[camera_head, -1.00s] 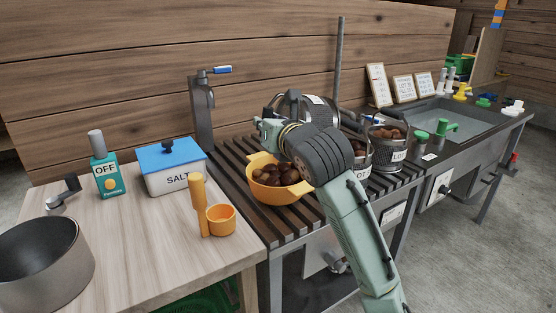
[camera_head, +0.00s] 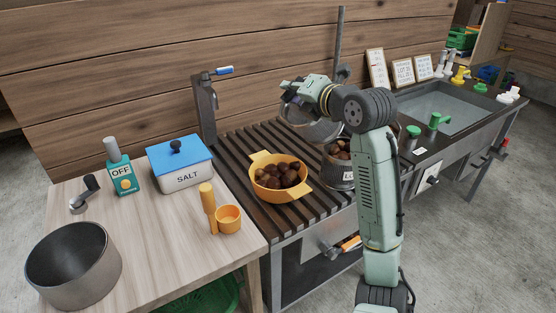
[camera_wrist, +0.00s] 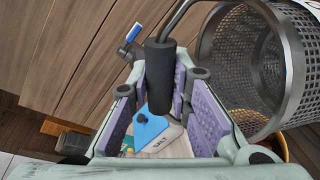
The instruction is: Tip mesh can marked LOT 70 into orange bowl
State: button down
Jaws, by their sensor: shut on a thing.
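The orange bowl (camera_head: 255,168) sits on the dark slatted rack with several brown chestnuts in it. A bit of orange rim (camera_wrist: 283,147) shows behind the can in the wrist view. My gripper (camera_head: 290,92) is shut on the black handle (camera_wrist: 160,75) of a mesh can (camera_head: 318,130). The can is held above the rack, behind and right of the bowl, partly hidden by my arm. In the wrist view the mesh can (camera_wrist: 290,55) lies tilted, and no chestnuts show in the visible part of its inside. Its lot mark is not readable.
Another can with chestnuts (camera_head: 340,178) stands right of the bowl, partly behind my arm. A tap (camera_head: 205,105) rises behind the rack.

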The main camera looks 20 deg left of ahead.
jog(key=w+d+r+m, duration=0.1)
jog(key=w+d+r, duration=0.1)
jog(key=w+d+r+m+g+p, duration=0.1)
jog(key=w+d+r+m, duration=0.1)
jog(key=w, duration=0.1)
jog(key=w+d+r+m+y, duration=0.1)
jog(key=w+r+m, duration=0.1)
jog(key=shift+w+d+r, duration=0.1)
jog(key=shift+w+d, duration=0.25)
jog(key=shift+d, duration=0.05)
jog(key=shift+w+d+r+m+g+y+p, duration=0.15)
jog(key=shift+w+d+m+g, duration=0.05)
jog(key=shift+w+d+m, duration=0.2)
jog(key=shift+w+d+r+m+g+y+p, duration=0.1)
jog(key=shift+w+d+m+g+y+p, duration=0.15)
jog(key=shift+w, duration=0.2)
dwell(0.3)
